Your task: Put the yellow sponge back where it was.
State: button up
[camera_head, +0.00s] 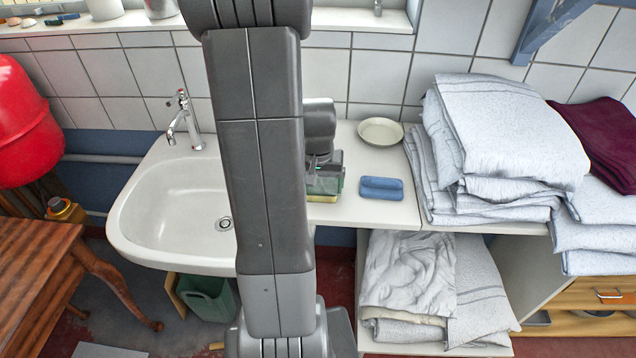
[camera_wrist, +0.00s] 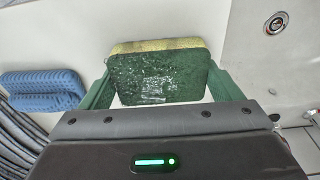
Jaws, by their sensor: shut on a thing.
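The yellow sponge (camera_wrist: 158,75) has a dark green scouring side that faces the wrist camera, and a yellow strip shows along its far edge. My gripper (camera_wrist: 157,90) is shut on it, with one green finger at each end. In the head view the sponge (camera_head: 322,198) shows as a yellow strip below my gripper (camera_head: 325,180), at the white counter next to the sink. My arm hides part of this spot. I cannot tell whether the sponge touches the counter.
A blue sponge (camera_head: 381,188) lies on the counter (camera_head: 350,210) to the right, and a cream dish (camera_head: 380,133) stands behind it. The white sink (camera_head: 165,215) is on the left. Stacked grey towels (camera_head: 500,130) fill the right side. A tap (camera_head: 184,118) rises behind the sink.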

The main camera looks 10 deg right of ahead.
aim_at(318, 189)
jog(key=shift+f, duration=0.15)
jog(key=o, duration=0.9)
jog(key=shift+c, duration=0.2)
notch_tip(318, 189, up, 12)
jog(key=s, duration=0.1)
jog(key=shift+s+a, duration=0.2)
jog(key=f, duration=0.4)
jog(key=w+f, duration=0.1)
jog(key=f, duration=0.7)
jog(key=shift+w+d, duration=0.2)
jog(key=shift+w+r, duration=0.1)
jog(key=shift+r, duration=0.85)
